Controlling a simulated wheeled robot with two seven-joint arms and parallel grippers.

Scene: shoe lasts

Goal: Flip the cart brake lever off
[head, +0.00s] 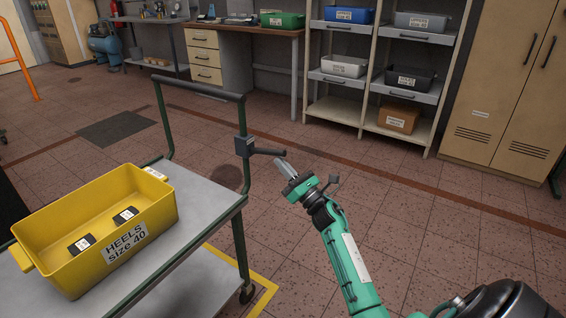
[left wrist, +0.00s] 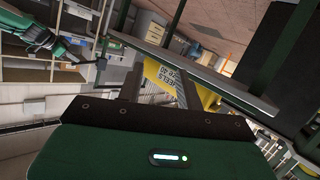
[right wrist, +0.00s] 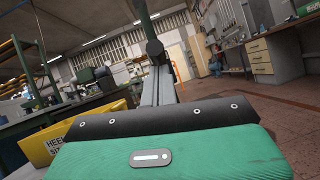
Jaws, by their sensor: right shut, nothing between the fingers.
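The cart (head: 205,215) stands at the left with a green frame and grey deck. On its upright post is a dark brake box (head: 244,147) with a dark brake lever (head: 268,152) pointing right, roughly level. My right gripper (head: 281,165) is shut and empty, its tips close to the lever's end; contact cannot be told. In the right wrist view the dark lever (right wrist: 154,48) shows just beyond the shut fingers (right wrist: 158,82). My left gripper (left wrist: 160,85) shows only in its own wrist view, with fingers apart and nothing between them.
A yellow bin (head: 155,205) labelled "HEELS size 40" sits on the cart deck. Shelves with bins (head: 345,110), a desk (head: 205,62) and a tan cabinet (head: 500,85) stand at the back. The tiled floor right of the cart is clear.

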